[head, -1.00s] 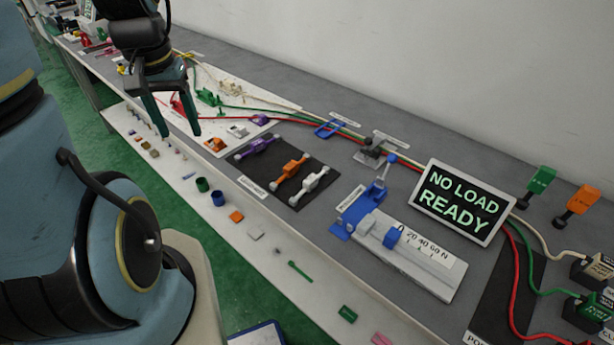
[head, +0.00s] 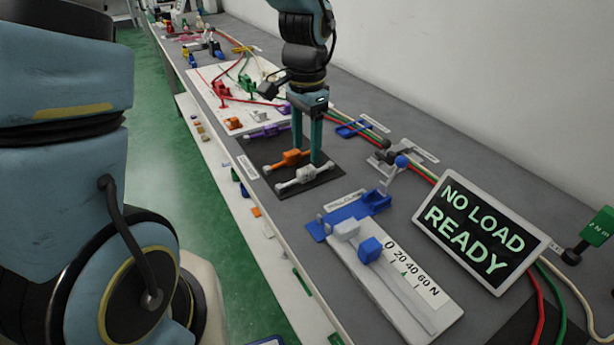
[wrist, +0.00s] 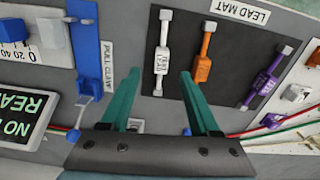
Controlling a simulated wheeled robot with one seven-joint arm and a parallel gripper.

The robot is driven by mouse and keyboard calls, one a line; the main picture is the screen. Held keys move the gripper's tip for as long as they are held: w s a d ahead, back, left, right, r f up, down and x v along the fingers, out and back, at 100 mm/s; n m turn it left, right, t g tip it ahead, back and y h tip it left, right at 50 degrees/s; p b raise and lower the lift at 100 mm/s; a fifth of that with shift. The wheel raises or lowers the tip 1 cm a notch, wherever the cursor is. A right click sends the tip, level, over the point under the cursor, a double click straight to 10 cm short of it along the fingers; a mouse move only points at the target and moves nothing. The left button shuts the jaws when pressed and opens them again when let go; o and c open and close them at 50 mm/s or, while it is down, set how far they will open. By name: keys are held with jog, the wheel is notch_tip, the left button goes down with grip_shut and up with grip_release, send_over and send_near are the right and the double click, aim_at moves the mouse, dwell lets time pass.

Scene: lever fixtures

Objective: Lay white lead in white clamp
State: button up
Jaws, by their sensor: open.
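The white lead (head: 303,175) lies on the black lead mat (head: 325,191), nearest the pull-clamp fixture. In the wrist view the white lead (wrist: 162,60) shows in the gap between my two fingertips. My gripper (head: 307,156) points down over the mat, open and empty, with its fingers close to the white lead. I cannot tell how far above the mat the tips are. The white clamp (head: 258,116) is on the white board beyond the mat, beside the orange clamp (head: 233,123). It also shows in the wrist view (wrist: 296,93), at the right.
The orange lead (head: 288,158) and purple lead (wrist: 262,80) share the mat. A blue pull clamp (head: 358,211) with a grey force gauge (head: 400,285) stands in front. A screen (head: 480,232) reads "NO LOAD READY". Red, green and white cables run along the back.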

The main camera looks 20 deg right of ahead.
aim_at(306, 169)
jog(key=shift+w+f+p, duration=0.1)
jog(key=shift+f+p, duration=0.35)
jog(key=shift+f, duration=2.9)
jog(key=shift+c, duration=0.4)
grip_shut()
